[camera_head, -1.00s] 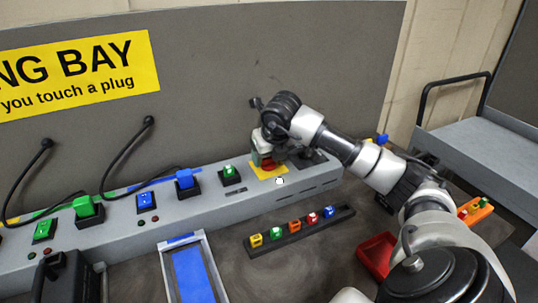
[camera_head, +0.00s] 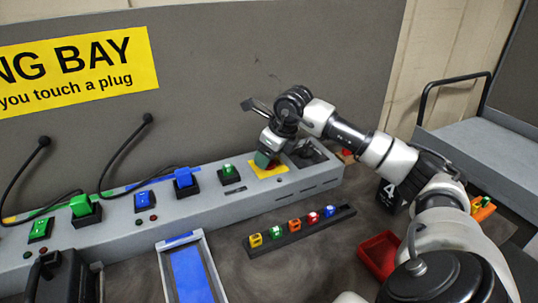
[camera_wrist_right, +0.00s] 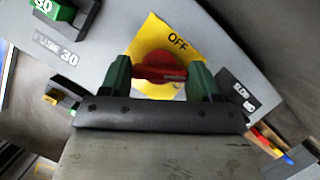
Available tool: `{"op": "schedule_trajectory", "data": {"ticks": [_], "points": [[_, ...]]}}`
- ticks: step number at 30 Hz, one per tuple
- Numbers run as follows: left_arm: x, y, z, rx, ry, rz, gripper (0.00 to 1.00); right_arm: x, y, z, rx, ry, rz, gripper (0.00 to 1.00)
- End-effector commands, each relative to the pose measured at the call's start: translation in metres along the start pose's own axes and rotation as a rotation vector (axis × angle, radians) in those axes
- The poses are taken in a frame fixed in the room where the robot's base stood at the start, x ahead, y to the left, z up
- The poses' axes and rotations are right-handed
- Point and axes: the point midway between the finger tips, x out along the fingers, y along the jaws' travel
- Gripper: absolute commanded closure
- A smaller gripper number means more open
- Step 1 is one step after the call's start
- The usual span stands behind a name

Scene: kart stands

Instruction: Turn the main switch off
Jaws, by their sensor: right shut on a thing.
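The main switch is a red rotary knob (camera_wrist_right: 160,68) on a yellow plate (camera_wrist_right: 150,38) marked OFF. In the wrist view its red handle lies crosswise between the two green fingers of my right gripper (camera_wrist_right: 160,78), which is shut on it. In the head view my right gripper (camera_head: 266,160) reaches down onto the yellow plate (camera_head: 282,170) at the right part of the grey strip housing, and the knob is hidden behind it.
The grey housing (camera_head: 110,233) carries green and blue plugs, with black cables at the left. In front lie a black rack (camera_head: 325,222) of small coloured pieces, a blue-floored tray (camera_head: 213,260) and a red bin (camera_head: 372,255). A cart (camera_head: 480,135) stands at the right.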

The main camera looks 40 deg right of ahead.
Motion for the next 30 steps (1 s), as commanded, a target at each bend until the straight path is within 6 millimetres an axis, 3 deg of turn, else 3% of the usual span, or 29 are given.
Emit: {"op": "schedule_trajectory", "data": {"ticks": [30], "points": [[-0.019, 0.001, -0.002, 0.001, 0.000, 0.001, 0.57, -0.002, -0.004, 0.003, -0.816, -0.005, 0.336, 0.62]]}}
